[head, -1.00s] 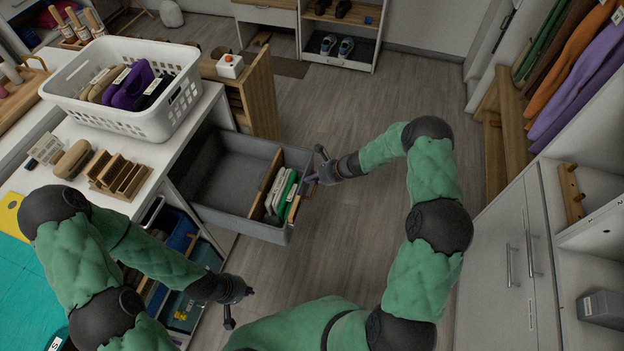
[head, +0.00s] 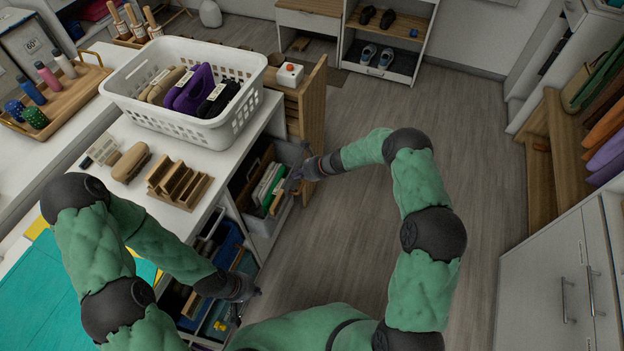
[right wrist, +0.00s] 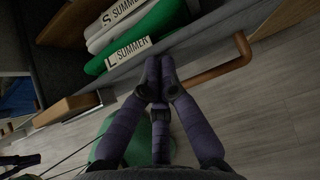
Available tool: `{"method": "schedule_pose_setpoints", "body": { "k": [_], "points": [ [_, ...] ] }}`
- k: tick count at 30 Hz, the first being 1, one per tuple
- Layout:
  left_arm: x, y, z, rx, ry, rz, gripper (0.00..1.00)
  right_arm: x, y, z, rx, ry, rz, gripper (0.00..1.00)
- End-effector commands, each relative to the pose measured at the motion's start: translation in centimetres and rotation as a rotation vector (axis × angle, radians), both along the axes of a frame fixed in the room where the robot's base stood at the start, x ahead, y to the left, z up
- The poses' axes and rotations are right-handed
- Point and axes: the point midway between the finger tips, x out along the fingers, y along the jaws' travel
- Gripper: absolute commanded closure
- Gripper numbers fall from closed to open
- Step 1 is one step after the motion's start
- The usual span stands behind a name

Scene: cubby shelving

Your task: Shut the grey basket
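The grey basket (head: 287,207) is a drawer-like bin in the white counter's shelving.
A white laundry basket (head: 170,122) and a wooden organizer (head: 178,184) stand on the counter. The floor (head: 400,105) to the right is clear.

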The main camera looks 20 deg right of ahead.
Motion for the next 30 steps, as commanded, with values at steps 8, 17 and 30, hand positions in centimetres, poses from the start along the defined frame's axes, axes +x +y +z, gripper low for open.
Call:
{"method": "schedule_pose_setpoints", "body": {
  "k": [8, 17, 30],
  "points": [
    [0.0, 0.0, -0.1, 0.000, 0.000, 0.000, 1.00, 3.3, 4.9, -0.2, 0.000, 0.001, 0.004, 1.00],
    [0.0, 0.0, 0.0, 0.000, 0.000, 0.000, 1.00, 5.0, 7.1, -0.1, -0.001, 0.002, 0.001, 1.00],
    [0.0, 0.0, 0.0, 0.000, 0.000, 0.000, 1.00, 5.2, 7.3, -0.1, 0.000, 0.002, -0.001, 1.00]
  ]
}}
